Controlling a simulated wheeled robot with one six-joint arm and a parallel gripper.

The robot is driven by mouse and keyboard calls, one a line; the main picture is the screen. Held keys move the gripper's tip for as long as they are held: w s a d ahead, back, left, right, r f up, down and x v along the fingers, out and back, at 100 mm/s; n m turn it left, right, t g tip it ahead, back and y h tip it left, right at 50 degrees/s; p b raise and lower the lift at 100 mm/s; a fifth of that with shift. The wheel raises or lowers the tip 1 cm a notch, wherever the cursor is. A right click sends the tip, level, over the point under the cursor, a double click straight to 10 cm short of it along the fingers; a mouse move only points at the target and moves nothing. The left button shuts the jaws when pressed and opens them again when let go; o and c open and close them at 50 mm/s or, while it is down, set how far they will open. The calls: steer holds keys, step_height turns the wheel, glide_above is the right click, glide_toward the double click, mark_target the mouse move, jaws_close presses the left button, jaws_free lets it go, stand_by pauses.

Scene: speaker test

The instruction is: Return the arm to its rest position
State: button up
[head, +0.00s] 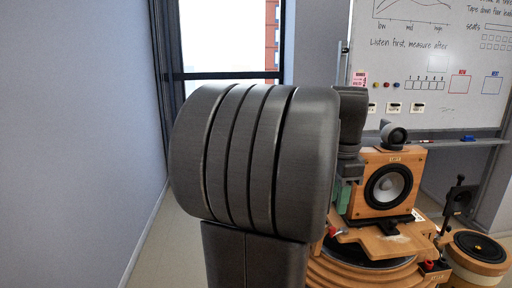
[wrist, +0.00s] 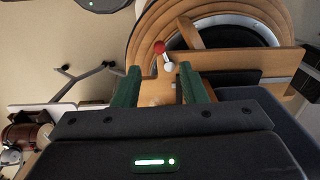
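My arm's large dark grey joint fills the middle of the head view and hides much behind it. My gripper (wrist: 159,72) shows in the wrist view as two green fingers set apart, with nothing visibly held between them. A wooden board and a small lever with a red knob (wrist: 160,48) appear beyond the fingertips. In the head view the gripper (head: 342,192) is partly hidden behind my arm, just left of the wooden speaker (head: 358,163) and above the round wooden stand. Whether the fingers touch anything is unclear.
The round wooden stand (head: 340,274) carries the speaker and a wooden board (head: 392,240). A smaller round wooden unit (head: 478,256) stands at the right. A whiteboard (head: 440,60) with a tray is behind. Floor at the left, by the wall (head: 90,120), looks clear.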

mark_target(333, 228)
step_height(333, 228, down, 8)
steer(key=shift+f, duration=0.2)
steer(key=shift+r, duration=0.15)
step_height(333, 228, up, 13)
step_height(333, 228, down, 13)
steer(key=shift+r, duration=0.15)
steer(key=shift+f, duration=0.35)
steer(key=n, duration=0.1)
steer(key=s+n+b, duration=0.1)
steer(key=n, duration=0.1)
steer(key=shift+d+r, duration=0.1)
steer(key=shift+d, duration=0.25)
